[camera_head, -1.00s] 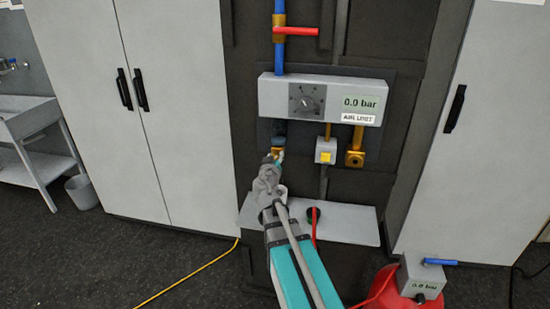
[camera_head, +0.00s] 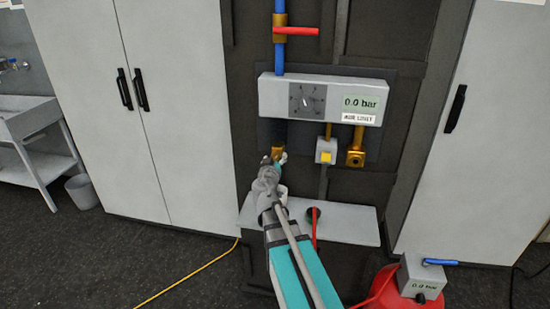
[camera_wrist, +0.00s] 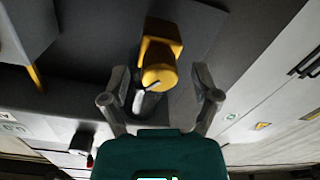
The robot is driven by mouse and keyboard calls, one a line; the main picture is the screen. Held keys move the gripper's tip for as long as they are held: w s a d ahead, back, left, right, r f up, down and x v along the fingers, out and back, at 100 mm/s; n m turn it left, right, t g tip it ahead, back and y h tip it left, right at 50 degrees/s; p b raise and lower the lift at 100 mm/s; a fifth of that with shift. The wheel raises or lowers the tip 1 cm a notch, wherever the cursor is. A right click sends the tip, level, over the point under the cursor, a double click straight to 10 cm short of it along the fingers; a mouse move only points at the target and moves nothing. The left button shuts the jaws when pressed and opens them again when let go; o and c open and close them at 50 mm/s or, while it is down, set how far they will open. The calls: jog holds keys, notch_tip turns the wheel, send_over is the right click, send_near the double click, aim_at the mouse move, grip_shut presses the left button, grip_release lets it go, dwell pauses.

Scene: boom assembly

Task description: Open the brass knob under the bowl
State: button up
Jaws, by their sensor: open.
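The brass knob (camera_head: 278,151) hangs under a dark bowl (camera_head: 279,132) at the lower left of the grey air unit (camera_head: 330,88). In the wrist view the brass knob (camera_wrist: 160,77) lies ahead of and between the spread fingers, with a gap on each side. A small pale and dark piece beside the knob is unclear. My gripper (camera_head: 275,160) is just below the knob in the head view. My gripper (camera_wrist: 160,97) is open and empty in the wrist view. The fingers and wrist partly hide the knob's lower end from the head camera.
A grey block with a yellow button (camera_head: 325,157) and a brass fitting (camera_head: 355,157) hang to the right. A grey shelf (camera_head: 345,225) with a red hose lies below. A red valve handle (camera_head: 296,31) is above. White cabinets stand on both sides.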

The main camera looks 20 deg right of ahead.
jog(key=v, duration=0.6)
jog(key=shift+s+a, duration=0.2)
jog(key=shift+s, duration=0.1)
dwell(0.3)
jog(key=s+f+m+g+y+p, duration=0.2)
jog(key=s+f+g, duration=0.5)
jog(key=f+g, duration=0.25)
jog(key=s+a+f+n+g+y, duration=0.2)
jog(key=s+a+y, duration=0.1)
jog(key=a, duration=0.3)
jog(key=s+a+f+n+g+y+p, duration=0.1)
jog(key=s+a+f+n+g+y, duration=0.1)
jog(key=s+a, duration=0.4)
jog(key=a+f+g+y, duration=0.1)
jog(key=y, duration=0.1)
jog(key=shift+f+n+g+y, duration=0.3)
jog(key=shift+n+g, duration=0.05)
jog(key=shift+n, duration=0.05)
